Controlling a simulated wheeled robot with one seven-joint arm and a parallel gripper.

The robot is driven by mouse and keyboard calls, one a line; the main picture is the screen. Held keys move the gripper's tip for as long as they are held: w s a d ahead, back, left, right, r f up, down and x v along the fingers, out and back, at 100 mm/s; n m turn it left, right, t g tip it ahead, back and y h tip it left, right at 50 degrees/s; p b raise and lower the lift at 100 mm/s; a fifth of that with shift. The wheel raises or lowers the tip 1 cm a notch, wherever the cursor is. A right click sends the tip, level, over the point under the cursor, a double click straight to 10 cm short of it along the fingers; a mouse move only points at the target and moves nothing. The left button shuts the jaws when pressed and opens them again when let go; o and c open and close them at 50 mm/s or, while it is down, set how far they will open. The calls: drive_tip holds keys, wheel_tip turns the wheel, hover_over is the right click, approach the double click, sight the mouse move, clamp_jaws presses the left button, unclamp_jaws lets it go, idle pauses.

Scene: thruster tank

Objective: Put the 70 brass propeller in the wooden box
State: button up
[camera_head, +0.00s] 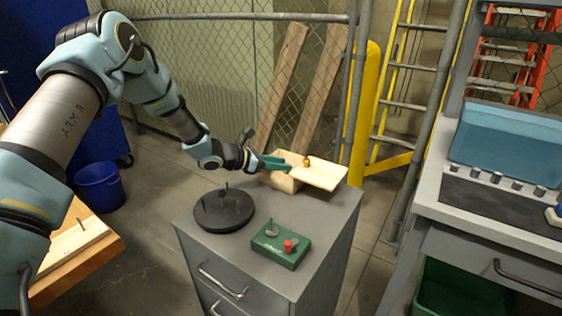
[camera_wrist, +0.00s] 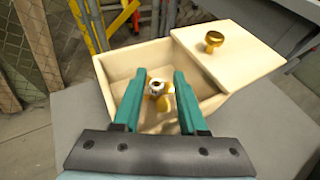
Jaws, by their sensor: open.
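The wooden box (camera_head: 279,182) stands at the back of the grey cabinet top. Its pale lid (camera_head: 325,176) lies shifted to the right across it, leaving the left part open. In the wrist view the box (camera_wrist: 102,82) shows its open inside, with the lid (camera_wrist: 228,52) at the right. A brass propeller (camera_wrist: 160,103) with a pale hub shows within the box opening, between my fingers; its 70 marking is not readable. My gripper (camera_wrist: 158,74) has its two green fingers apart on either side of it. In the head view my gripper (camera_head: 277,163) is at the box, and the propeller is hidden.
A brass knob (camera_head: 307,161) stands on the lid. A black round stand (camera_head: 223,211) with upright pegs and a green block (camera_head: 280,247) with a red knob and a grey part sit on the cabinet (camera_head: 330,222). A grey workbench (camera_head: 495,205) is at the right.

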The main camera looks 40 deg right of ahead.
drive_tip(key=b+v, duration=0.1)
drive_tip(key=v, duration=1)
drive_tip(key=shift+w+a+r+b, duration=0.2)
drive_tip(key=shift+a+b, duration=0.1)
drive_tip(key=shift+b, duration=0.1)
drive_tip(key=shift+a, duration=0.1)
drive_tip(key=s+a+r+m+t+y+p, duration=0.1)
drive_tip(key=a+m+y, duration=0.3)
drive_tip(key=a, duration=1.1)
drive_tip(key=s+a+r+m+t+y, duration=0.2)
drive_tip(key=a+m, duration=0.4)
drive_tip(key=a, duration=1)
drive_tip(key=s+a+r+m+t+y+p, duration=0.1)
drive_tip(key=a+r+m+y, duration=0.4)
drive_tip(key=a, duration=1.1)
drive_tip(key=shift+s+r+m+t+y+p, duration=0.25)
drive_tip(key=shift+s+m+t+y, duration=0.3)
drive_tip(key=shift+s+y, duration=0.55)
drive_tip(key=shift+s+a, duration=0.1)
